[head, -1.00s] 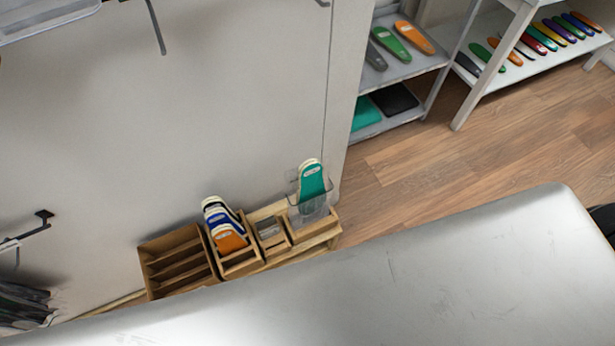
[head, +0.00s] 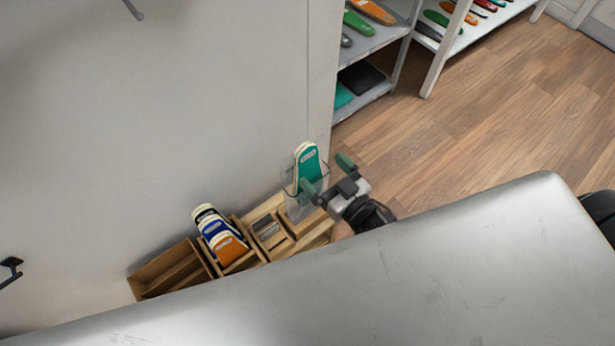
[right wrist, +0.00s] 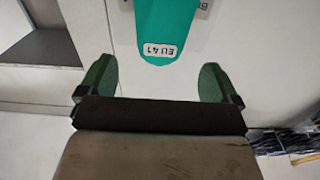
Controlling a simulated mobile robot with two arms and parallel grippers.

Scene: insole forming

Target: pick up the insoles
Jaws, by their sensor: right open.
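Green-topped insoles (head: 307,165) stand upright in a clear holder (head: 304,205) at the right end of the wooden rack. In the right wrist view, the lower end of a green insole (right wrist: 165,30) with an "EU 41" label shows beyond and between the fingertips. My right gripper (head: 327,174) is open and empty, with green finger pads, just right of the clear holder. It also shows in the right wrist view (right wrist: 155,80). More insoles with orange, blue and dark fronts (head: 222,238) stand in a rack compartment to the left. My left gripper is not in view.
A wooden rack (head: 165,272) with several compartments stands against the pale wall. A large grey metal surface (head: 400,285) fills the foreground. Shelves with coloured insoles (head: 370,45) stand at the back right, with open wooden floor (head: 480,120) before them.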

